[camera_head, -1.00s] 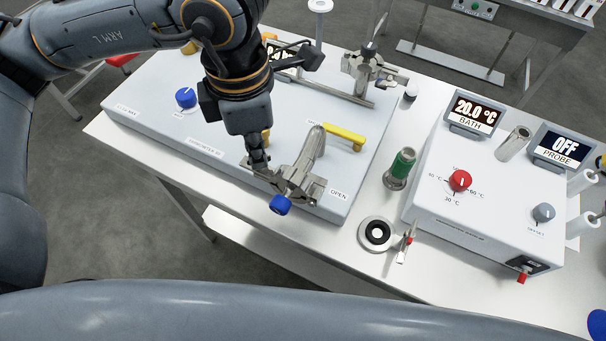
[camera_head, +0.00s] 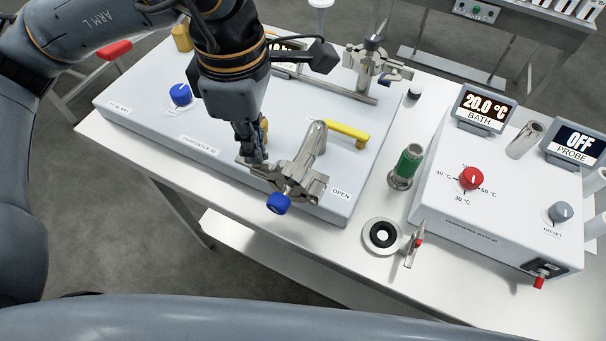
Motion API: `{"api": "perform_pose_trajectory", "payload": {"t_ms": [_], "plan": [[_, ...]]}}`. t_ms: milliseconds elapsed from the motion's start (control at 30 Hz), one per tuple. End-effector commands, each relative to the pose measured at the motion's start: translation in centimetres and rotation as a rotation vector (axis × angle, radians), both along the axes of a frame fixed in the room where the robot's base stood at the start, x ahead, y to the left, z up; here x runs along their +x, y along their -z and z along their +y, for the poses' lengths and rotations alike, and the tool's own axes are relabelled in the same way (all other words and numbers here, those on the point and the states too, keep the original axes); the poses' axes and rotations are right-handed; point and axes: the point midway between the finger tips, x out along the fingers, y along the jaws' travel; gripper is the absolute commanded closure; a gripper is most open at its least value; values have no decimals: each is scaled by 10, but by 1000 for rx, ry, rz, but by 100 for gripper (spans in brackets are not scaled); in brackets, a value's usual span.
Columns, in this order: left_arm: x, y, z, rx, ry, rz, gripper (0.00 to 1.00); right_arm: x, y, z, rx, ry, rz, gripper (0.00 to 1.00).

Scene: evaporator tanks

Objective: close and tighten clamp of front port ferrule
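The front port pipe (camera_head: 312,143) rises from the near edge of the grey-white evaporator tank. I cannot tell whether the fingers grip that part, and the clamp's closure is unclear at this size. My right gripper is out of view.
A yellow-handled valve (camera_head: 347,132) and an OPEN label (camera_head: 341,194) are right of the port. A green-banded fitting (camera_head: 405,166), a black-centred ring (camera_head: 382,236) and a loose steel clamp (camera_head: 414,243) stand between tank and bath controller (camera_head: 490,205).

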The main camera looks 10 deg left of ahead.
Motion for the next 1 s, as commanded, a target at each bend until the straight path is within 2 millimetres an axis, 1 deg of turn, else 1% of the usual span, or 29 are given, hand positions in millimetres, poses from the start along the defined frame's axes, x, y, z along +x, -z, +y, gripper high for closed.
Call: {"api": "perform_pose_trajectory", "payload": {"t_ms": [200, 267, 400, 500, 800, 867, 1000], "plan": [[0, -1, 0, 0, 0, 0, 100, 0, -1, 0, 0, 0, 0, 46], [0, 1, 0, 0, 14, 0, 100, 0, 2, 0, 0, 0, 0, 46], [1, 3, 0, -1, 114, -2, 100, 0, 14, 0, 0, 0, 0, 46], [0, 1, 0, -2, 175, -1, 100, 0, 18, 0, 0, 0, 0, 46], [0, -1, 0, 0, 195, 0, 100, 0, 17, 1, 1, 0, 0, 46], [0, 1, 0, 0, 213, 0, 100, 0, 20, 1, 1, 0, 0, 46], [0, 3, -1, -2, 323, -1, 100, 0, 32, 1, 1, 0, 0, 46]]}}
